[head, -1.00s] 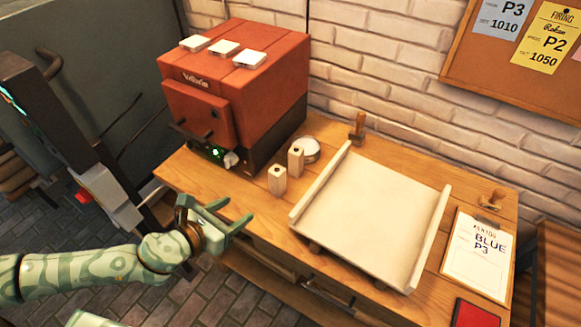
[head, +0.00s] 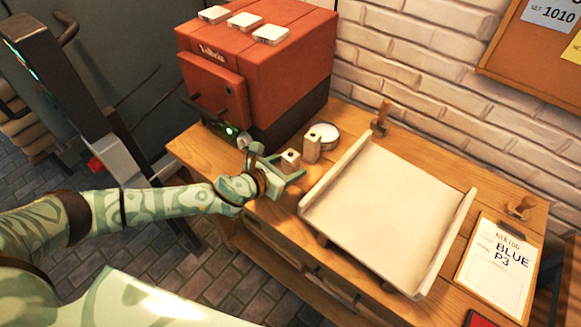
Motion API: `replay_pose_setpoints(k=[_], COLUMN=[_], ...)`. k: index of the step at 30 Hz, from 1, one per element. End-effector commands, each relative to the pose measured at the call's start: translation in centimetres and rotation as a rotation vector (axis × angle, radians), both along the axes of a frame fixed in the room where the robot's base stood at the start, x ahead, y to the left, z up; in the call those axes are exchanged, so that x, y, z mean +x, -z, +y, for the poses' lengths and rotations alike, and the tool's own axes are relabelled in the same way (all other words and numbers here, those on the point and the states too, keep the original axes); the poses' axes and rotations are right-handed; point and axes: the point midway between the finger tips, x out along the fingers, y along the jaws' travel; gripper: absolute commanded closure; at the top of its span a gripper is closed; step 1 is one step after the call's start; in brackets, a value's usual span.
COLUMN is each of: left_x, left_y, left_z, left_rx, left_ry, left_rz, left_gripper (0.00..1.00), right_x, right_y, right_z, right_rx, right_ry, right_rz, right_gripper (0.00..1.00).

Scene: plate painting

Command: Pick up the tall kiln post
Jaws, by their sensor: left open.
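The front post (head: 290,160) is partly hidden by my left gripper. My right gripper is not in view.
The red kiln (head: 255,75) stands behind left, with white blocks on top. A round white-topped item (head: 325,133) sits behind the posts. A cream tray (head: 385,215) lies close on the right. A wooden-handled tool (head: 381,118) and a clipboard (head: 498,270) are farther right.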

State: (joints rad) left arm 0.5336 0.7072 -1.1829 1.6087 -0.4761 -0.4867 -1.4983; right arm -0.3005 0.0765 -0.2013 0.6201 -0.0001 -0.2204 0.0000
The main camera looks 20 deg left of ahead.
Motion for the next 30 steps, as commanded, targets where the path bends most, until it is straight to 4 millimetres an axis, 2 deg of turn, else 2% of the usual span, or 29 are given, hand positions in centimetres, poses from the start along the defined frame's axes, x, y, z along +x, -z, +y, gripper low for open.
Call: replay_pose_setpoints(k=[3,6,13,14,18,20,30], left_x=[1.8,2.6,2.8,2.8,2.8,2.8,2.8], left_y=[1.1,1.4,1.3,1.3,1.3,1.3,0.8], left_z=[-0.8,-1.2,-1.2,-1.2,-1.2,-1.2,-1.2], left_rx=[0.001,0.000,0.000,0.000,0.000,0.000,0.000], left_ry=[-0.001,0.000,-0.001,-0.001,-0.001,-0.001,-0.001], left_rz=[-0.001,0.000,0.000,0.000,0.000,0.000,-0.002], left_gripper=[0.42,0.42,0.42,0.45,0.84,0.97,0.96], right_x=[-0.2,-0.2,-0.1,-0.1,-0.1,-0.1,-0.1], right_y=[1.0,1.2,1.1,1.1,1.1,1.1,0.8], right_z=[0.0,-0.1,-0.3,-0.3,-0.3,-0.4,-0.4], right_rx=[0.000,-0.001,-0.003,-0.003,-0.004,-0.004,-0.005], right_ry=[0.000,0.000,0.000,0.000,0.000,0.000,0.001], right_rz=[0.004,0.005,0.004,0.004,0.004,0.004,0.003], right_gripper=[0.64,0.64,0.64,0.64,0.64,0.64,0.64])
